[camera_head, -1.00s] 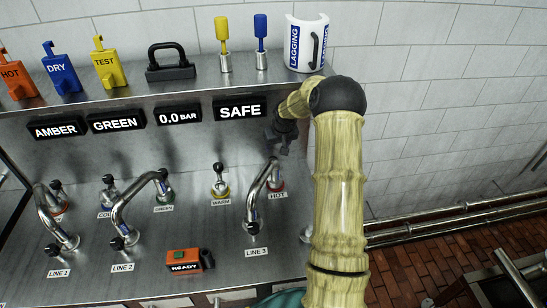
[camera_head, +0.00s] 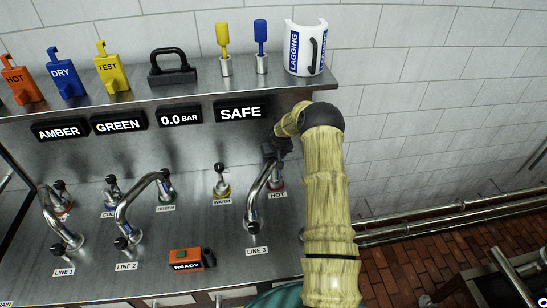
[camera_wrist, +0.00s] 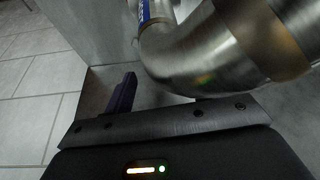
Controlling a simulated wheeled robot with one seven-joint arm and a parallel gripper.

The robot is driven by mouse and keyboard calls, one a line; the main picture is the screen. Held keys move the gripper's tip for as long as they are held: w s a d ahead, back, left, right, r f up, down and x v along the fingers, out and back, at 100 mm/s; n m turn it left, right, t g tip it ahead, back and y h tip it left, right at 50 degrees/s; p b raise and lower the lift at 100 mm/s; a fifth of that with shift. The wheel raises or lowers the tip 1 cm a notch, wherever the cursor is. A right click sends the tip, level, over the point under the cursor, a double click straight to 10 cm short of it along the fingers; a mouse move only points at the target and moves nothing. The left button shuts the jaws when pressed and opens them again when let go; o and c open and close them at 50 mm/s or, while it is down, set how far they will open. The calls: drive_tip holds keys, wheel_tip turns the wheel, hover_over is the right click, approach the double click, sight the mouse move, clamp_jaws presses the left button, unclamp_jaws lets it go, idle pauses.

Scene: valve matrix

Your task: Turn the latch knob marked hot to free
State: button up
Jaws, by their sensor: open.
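The latch knob marked HOT (camera_head: 277,184) stands on the steel panel at the right, behind the bent LINE 3 pipe. Its label (camera_head: 277,195) shows, but its top is largely covered by the pipe and my gripper. My gripper (camera_head: 274,151) is open, just above the knob and close to the upper end of the pipe. I cannot tell whether it touches either. In the wrist view one dark finger (camera_wrist: 122,95) shows left of the shiny pipe (camera_wrist: 205,60); the other finger and the knob are hidden there.
The LINE 3 pipe (camera_head: 262,190) rises close beside my gripper. The WARM knob (camera_head: 221,182) stands to its left. A SAFE display (camera_head: 240,110) hangs above, under a shelf (camera_head: 200,88) carrying tags, a padlock-shaped piece and a LAGGING cover (camera_head: 306,48).

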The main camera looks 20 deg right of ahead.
drive_tip(key=shift+x, duration=1.3)
drive_tip(key=shift+c, duration=0.5)
drive_tip(key=c, duration=0.9)
drive_tip(key=shift+f+n, duration=0.1)
drive_tip(key=shift+n, duration=0.2)
drive_tip(key=shift+n+y+b, duration=0.3)
drive_tip(key=shift+n+b, duration=0.1)
drive_tip(key=shift+b, duration=0.2)
